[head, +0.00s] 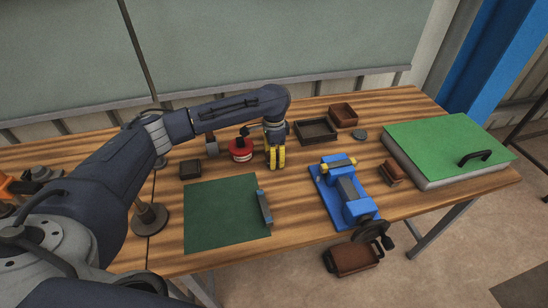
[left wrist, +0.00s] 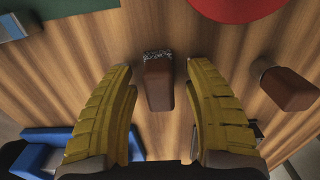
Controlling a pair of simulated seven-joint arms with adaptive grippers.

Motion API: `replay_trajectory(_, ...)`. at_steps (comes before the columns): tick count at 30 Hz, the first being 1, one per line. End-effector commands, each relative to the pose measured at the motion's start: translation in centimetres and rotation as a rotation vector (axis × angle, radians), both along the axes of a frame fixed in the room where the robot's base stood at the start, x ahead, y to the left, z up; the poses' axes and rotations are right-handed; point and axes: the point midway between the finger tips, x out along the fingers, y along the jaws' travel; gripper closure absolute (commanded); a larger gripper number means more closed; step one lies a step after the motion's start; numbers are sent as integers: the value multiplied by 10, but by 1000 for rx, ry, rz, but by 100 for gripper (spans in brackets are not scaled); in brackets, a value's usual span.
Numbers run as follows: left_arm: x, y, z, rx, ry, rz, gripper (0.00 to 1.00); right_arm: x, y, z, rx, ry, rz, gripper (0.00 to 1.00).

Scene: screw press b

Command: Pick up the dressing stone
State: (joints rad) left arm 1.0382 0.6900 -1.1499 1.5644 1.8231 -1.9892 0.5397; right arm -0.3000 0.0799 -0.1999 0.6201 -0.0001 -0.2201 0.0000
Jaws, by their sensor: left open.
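My left gripper (head: 276,158) points down over the middle of the bench, right of a red round can. In the left wrist view its two yellow fingers (left wrist: 161,75) are apart. A brown block with a speckled grey-white end (left wrist: 158,84) lies on the wood between and below them, not gripped. It may be the dressing stone, but I cannot be sure; it is hidden behind the gripper in the head view. A grey bar (head: 264,207) lies on the green mat's right edge, and a small dark grey disc (head: 360,134) lies farther back. My right gripper is not in view.
The red can (head: 241,150) is close left of the gripper. A dark tray (head: 316,132) and brown box (head: 343,115) stand behind right. A blue vise (head: 345,195) is front right, the green mat (head: 215,212) front left. Another brown piece (left wrist: 290,90) lies beside the right finger.

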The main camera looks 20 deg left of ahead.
Motion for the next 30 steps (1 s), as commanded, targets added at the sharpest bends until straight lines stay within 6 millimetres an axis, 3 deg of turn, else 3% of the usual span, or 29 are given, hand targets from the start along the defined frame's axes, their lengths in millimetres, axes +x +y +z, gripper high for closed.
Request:
replay_trajectory(2, 0, 0, 0, 0, 0, 0, 46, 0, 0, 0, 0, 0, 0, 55)
replay_trajectory(16, 0, 0, 0, 0, 0, 0, 100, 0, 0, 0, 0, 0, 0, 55)
replay_trajectory(30, 1, 0, 7, -1, -1, 0, 100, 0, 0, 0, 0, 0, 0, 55)
